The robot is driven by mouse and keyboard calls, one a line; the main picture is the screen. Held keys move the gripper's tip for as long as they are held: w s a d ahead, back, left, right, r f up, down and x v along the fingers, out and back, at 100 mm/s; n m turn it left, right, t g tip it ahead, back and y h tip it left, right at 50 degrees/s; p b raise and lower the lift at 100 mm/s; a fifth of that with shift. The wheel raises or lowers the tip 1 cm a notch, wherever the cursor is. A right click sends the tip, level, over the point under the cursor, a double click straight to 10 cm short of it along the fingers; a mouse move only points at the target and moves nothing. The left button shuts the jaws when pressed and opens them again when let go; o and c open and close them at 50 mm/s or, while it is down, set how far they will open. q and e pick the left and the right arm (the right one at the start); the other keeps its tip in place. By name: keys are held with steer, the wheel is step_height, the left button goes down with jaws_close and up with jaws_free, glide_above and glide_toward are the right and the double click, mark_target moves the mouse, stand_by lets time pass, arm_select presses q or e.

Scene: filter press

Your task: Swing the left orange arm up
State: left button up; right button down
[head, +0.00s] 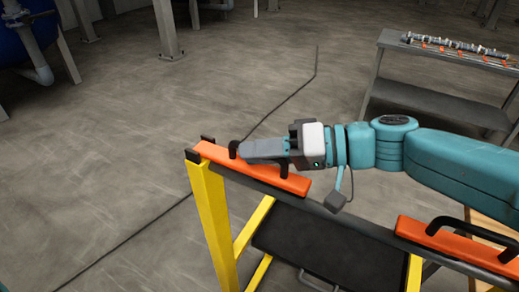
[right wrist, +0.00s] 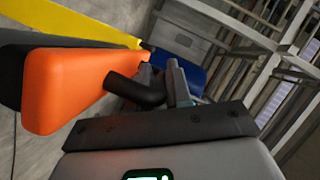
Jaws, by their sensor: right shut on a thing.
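The left orange arm (head: 215,155) lies flat along the top of a yellow-legged frame (head: 209,220) in the head view. It has a black handle near its middle. My right gripper (head: 240,151) is over this arm and is shut on its black handle. In the right wrist view the orange arm (right wrist: 65,85) fills the left side, and the black handle (right wrist: 135,90) runs between the fingers of the gripper (right wrist: 165,85). A second orange arm (head: 455,243) with a black handle (head: 468,230) lies at the lower right. My left gripper is not in view.
A dark panel (head: 320,245) with a grey handle sits low in the frame. A grey bench (head: 440,52) with metal parts on top stands at the back right. The concrete floor (head: 95,150) left of the frame is clear. A blue tank (head: 22,38) stands far left.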

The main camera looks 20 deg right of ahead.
steer(key=shift+m+g+h, duration=0.3)
steer(key=shift+g+h, duration=0.5)
steer(key=shift+h, duration=0.1)
steer(key=r+p, duration=0.1)
steer(key=p, duration=0.1)
steer(key=r+p, duration=0.2)
steer(key=p, duration=0.1)
steer(key=w+r+p, duration=0.1)
steer(key=p, duration=0.2)
steer(key=shift+a+r, duration=0.15)
steer(key=shift+a, duration=0.25)
steer(key=w+r+g+h+p, duration=0.1)
steer(key=p, duration=0.3)
steer(key=w+a+r+g+h+p, duration=0.1)
steer(key=p, duration=0.3)
steer(key=shift+a+r+m, duration=0.15)
steer(key=shift+a+m, duration=0.1)
steer(key=shift+m, duration=0.15)
steer(key=shift+w+a+g+h+p, duration=0.3)
steer(key=shift+w+g+h+p, duration=0.2)
steer(key=shift+p, duration=0.5)
steer(key=c, duration=1.4)
jaws_free()
steer(key=shift+d, duration=0.1)
